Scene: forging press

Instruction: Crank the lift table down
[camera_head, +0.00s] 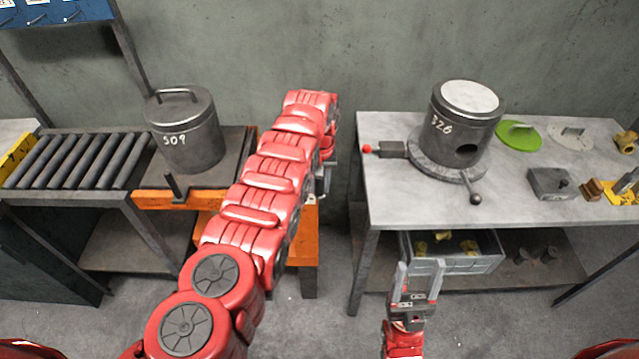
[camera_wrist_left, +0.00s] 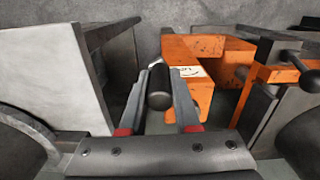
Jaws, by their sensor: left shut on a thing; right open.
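The lift table has a dark top (camera_head: 226,170) with an orange front edge (camera_head: 158,201) and orange base; its orange frame (camera_wrist_left: 205,48) also shows in the left wrist view. My left arm crosses in front of it and hides much of its right side. My left gripper (camera_wrist_left: 160,92) is shut on a dark, rounded crank handle (camera_wrist_left: 159,98) between its fingers, beside the orange frame. In the head view this gripper (camera_head: 323,182) is mostly hidden by my arm. My right gripper (camera_head: 416,270) is open and empty, pointing up before the workbench drawer.
A dark lidded canister marked 509 (camera_head: 186,135) stands on the lift table. A roller conveyor (camera_head: 80,160) adjoins on the left. The grey workbench (camera_head: 400,207) on the right carries a canister marked 526 (camera_head: 455,130). An open drawer (camera_head: 452,265) hangs below. A floor gap separates the tables.

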